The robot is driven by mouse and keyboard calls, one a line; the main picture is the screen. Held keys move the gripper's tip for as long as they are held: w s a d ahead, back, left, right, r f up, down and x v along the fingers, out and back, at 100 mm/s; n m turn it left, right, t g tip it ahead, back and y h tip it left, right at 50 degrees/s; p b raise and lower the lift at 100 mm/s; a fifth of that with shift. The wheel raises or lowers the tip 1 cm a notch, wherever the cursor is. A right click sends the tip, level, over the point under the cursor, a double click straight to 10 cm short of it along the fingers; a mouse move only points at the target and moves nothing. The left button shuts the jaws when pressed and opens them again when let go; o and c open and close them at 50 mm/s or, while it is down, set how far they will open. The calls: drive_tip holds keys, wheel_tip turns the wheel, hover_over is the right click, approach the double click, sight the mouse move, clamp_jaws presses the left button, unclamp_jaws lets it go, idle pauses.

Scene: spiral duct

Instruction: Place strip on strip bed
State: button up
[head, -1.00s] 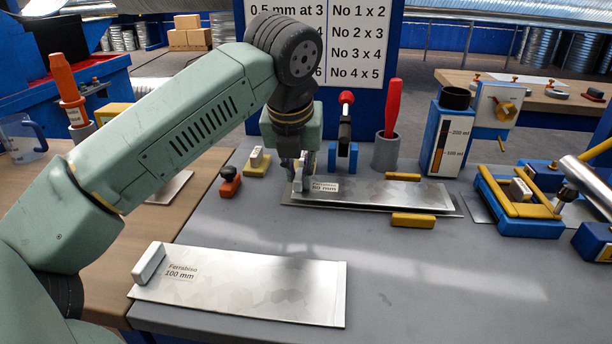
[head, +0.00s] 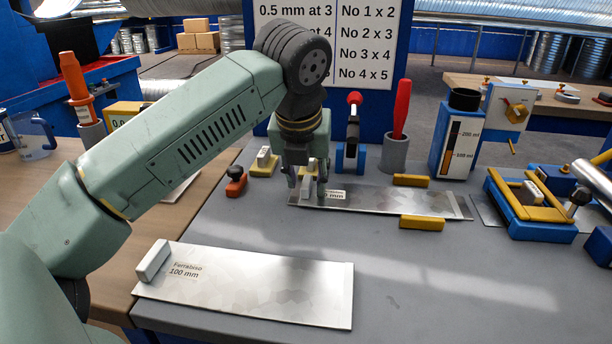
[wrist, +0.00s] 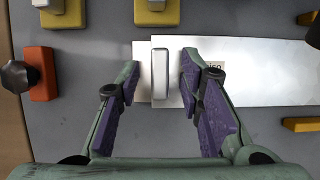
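A metal strip (head: 385,199) with a white grip block at its left end and a label ending in "mm" lies flat on the strip bed (head: 462,209), between two yellow guides. It also shows in the wrist view (wrist: 262,85). My gripper (head: 307,190) is low over the strip's left end. In the wrist view my gripper (wrist: 160,78) has its fingers apart on either side of the white block (wrist: 160,72), with a gap at each side. Another strip (head: 250,285), marked Ferrabiso 100 mm, lies at the table's front left.
Yellow guides (head: 422,223) (head: 411,180) flank the bed. Behind stand a grey cup with a red tool (head: 396,153), a blue stand and a measuring box (head: 455,138). A red block with a black knob (head: 236,184) is at left. A yellow-blue fixture (head: 530,205) stands at right.

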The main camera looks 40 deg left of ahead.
drive_tip(key=p+v, duration=0.6)
drive_tip(key=v, duration=0.6)
drive_tip(key=shift+s, duration=0.1)
idle(1.0)
